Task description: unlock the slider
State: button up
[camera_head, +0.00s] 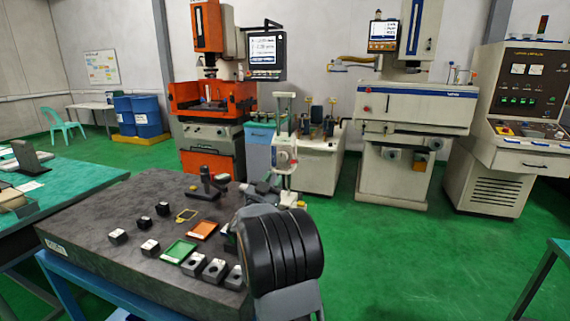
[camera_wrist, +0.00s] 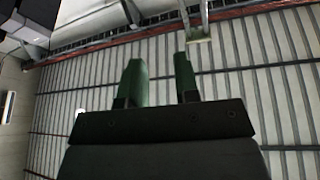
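No part in either view can be made out for sure as the slider or its lock. A small dark stand with an upright post (camera_head: 205,181) is on the granite plate (camera_head: 105,205) in the head view. A pale upright column with a rounded middle part (camera_head: 285,152) rises behind the plate; I cannot tell what it is. My gripper (camera_wrist: 160,80) shows in the wrist view with its two greenish fingers apart and nothing between them. It points toward a pale ribbed surface. In the head view my black ribbed arm part hides some of the plate's right side.
Several small dark blocks (camera_head: 118,236), a green tray (camera_head: 179,251), an orange tray (camera_head: 203,230) and grey blocks (camera_head: 214,269) lie on the plate. An orange machine (camera_head: 208,100), a white machine (camera_head: 415,108) and a control cabinet (camera_head: 518,110) stand behind.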

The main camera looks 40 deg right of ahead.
aim_at(295, 161)
jog(key=shift+w+d+r+p, duration=0.1)
jog(key=shift+w+d+p, duration=0.5)
jog(key=shift+d, duration=1.4)
jog(key=shift+w+d+r+p, duration=0.1)
jog(key=shift+w+d+p, duration=0.5)
jog(key=shift+d, duration=1.45)
jog(key=shift+w+d+r+p, duration=0.1)
jog(key=shift+w+d+p, duration=0.5)
jog(key=shift+d, duration=1.4)
jog(key=shift+w, duration=0.1)
jog(key=shift+c, duration=0.3)
grip_shut()
